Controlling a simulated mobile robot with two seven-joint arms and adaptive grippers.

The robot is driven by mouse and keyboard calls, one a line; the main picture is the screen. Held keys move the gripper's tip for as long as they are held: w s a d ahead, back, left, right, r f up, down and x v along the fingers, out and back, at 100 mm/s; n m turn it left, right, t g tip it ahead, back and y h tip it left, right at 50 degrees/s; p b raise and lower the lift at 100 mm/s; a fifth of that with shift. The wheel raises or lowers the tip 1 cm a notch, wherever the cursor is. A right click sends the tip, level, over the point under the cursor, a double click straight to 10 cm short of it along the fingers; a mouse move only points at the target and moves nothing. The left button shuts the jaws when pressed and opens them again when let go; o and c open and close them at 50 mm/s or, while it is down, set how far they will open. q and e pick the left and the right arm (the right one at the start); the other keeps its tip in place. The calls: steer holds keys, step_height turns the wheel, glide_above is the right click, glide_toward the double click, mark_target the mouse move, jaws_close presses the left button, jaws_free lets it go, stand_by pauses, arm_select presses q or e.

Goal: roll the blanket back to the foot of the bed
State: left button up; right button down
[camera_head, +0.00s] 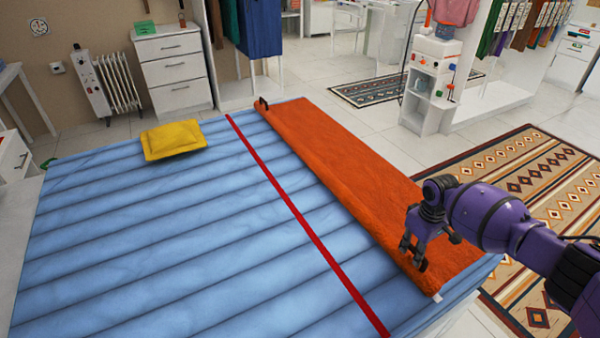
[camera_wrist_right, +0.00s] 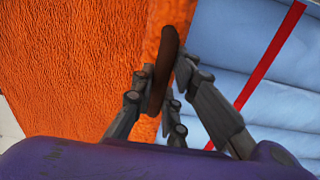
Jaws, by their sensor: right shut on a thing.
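The orange blanket (camera_head: 345,175) lies as a long strip along the right side of the blue bed (camera_head: 170,220). It is to the right of the red line (camera_head: 300,215), with a gap of bare blue between them. A small dark handle (camera_head: 262,103) stands at its far left corner. My right gripper (camera_head: 415,255) is at the near end of the blanket's left edge. In the right wrist view, its fingers are shut on a dark brown handle (camera_wrist_right: 162,70) at the blanket's edge (camera_wrist_right: 95,70). My left gripper is not in view.
A yellow pillow (camera_head: 173,140) lies at the far left of the bed. A white drawer unit (camera_head: 175,70) and a radiator (camera_head: 120,82) stand behind it. Patterned rugs (camera_head: 530,175) cover floor right of the bed. A white shelf unit (camera_head: 430,90) stands beyond.

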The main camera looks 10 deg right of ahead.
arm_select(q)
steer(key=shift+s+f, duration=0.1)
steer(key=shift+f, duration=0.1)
arm_select(e)
steer(key=shift+w+d, duration=0.1)
steer(key=shift+d, duration=0.25)
steer(key=shift+d, duration=0.1)
steer(key=shift+w+d+f+b, duration=0.1)
steer(key=shift+w+d+b, duration=0.2)
steer(key=shift+d+b, duration=0.45)
steer(key=shift+w+d+f+b, duration=0.1)
steer(key=shift+w+d+b, duration=0.15)
steer(key=shift+d+b, duration=0.45)
steer(key=d+b, duration=0.1)
steer(key=d, duration=0.1)
steer(key=w+d+b, duration=0.1)
steer(key=d, duration=0.1)
steer(key=shift+w, duration=0.1)
steer(key=shift+w+d+r+b, duration=0.15)
steer(key=shift+d+b, duration=0.1)
steer(key=shift+b, duration=0.2)
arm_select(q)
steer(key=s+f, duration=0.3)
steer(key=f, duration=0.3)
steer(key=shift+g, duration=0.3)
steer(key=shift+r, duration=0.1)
